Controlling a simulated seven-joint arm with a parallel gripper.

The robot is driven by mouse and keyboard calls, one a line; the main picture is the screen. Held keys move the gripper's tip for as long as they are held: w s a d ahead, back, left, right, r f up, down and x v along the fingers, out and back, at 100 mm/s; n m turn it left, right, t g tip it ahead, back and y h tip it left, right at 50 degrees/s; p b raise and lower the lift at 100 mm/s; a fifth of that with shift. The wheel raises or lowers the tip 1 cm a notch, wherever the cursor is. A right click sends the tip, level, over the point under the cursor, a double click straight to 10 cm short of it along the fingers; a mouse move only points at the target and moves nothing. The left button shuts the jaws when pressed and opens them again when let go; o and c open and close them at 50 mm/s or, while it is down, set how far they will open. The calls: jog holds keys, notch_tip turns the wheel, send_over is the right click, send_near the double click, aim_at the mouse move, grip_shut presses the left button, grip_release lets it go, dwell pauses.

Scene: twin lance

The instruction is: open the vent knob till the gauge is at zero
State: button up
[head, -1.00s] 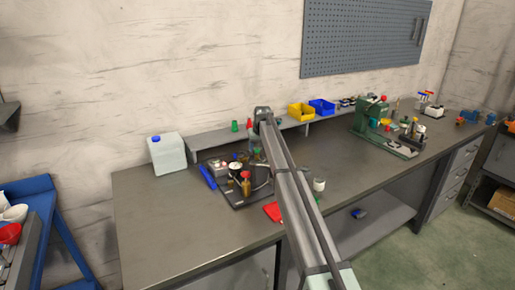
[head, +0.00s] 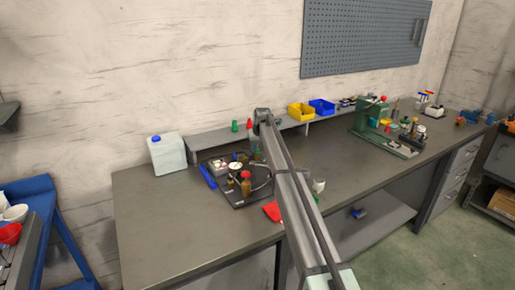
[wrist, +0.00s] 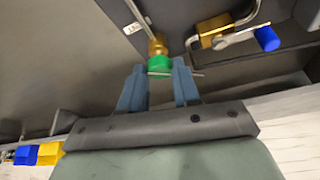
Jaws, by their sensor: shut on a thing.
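My gripper (wrist: 159,88) points at the rig, with its two blue fingers on either side of a green knob (wrist: 160,64) with a thin cross bar. The fingers are shut on this knob, which sits at the end of a brass stem (wrist: 157,45). I take it to be the vent knob. In the head view, my arm partly hides the rig on its dark base plate (head: 238,201). A small pale round face (head: 235,166), perhaps the gauge, shows there, but no needle can be read.
A brown bottle (head: 246,186) stands on the plate. A white jug (head: 168,154) stands left, a white cup (head: 318,185) right of my arm. The bench's front left is clear.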

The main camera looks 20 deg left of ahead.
jog(key=shift+n, duration=0.3)
jog(key=n+g+y, duration=0.1)
jog(key=n, duration=0.2)
jog(key=shift+w+d, duration=0.1)
jog(key=shift+w, duration=0.1)
jog(key=shift+n+g+y, duration=0.5)
jog(key=shift+n, duration=1.3)
jog(key=o, duration=1)
jog(key=shift+o, duration=0.2)
jog(key=v, duration=1.4)
